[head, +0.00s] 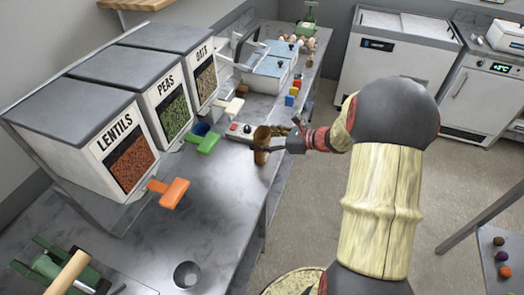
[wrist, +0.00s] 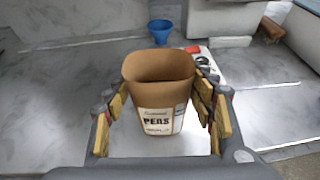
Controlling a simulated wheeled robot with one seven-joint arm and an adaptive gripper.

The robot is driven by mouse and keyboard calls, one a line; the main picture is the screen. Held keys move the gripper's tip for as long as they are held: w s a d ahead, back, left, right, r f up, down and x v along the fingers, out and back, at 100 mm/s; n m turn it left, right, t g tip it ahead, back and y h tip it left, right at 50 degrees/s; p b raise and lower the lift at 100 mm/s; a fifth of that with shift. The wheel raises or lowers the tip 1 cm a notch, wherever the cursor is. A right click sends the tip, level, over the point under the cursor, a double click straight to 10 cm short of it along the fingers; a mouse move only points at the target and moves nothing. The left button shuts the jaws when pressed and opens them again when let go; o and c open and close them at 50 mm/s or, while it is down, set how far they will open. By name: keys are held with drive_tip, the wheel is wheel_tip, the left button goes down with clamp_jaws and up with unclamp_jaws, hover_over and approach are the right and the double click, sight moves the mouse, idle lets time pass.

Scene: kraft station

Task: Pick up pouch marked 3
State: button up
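A brown kraft pouch with an open top and a white label reading "PEAS" stands upright between the fingers of my gripper (wrist: 166,112) in the wrist view; the pouch (wrist: 158,70) faces me. No mark 3 can be read on it. In the head view the pouch (head: 261,139) is at the counter's right edge, partly behind a finger of my gripper (head: 271,144). The fingers are apart, one on each side of the pouch. I cannot tell whether both pads press on it.
Lentils (head: 104,148), peas (head: 167,105) and oats (head: 202,80) dispensers line the left. A white box with a red button (head: 240,129) is just behind the pouch. A metal cup (head: 187,274) is at the front. Coloured blocks (head: 291,95) are farther back.

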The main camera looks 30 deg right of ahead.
drive_tip(key=c, duration=0.6)
drive_tip(key=shift+c, duration=0.3)
drive_tip(key=shift+r, duration=0.1)
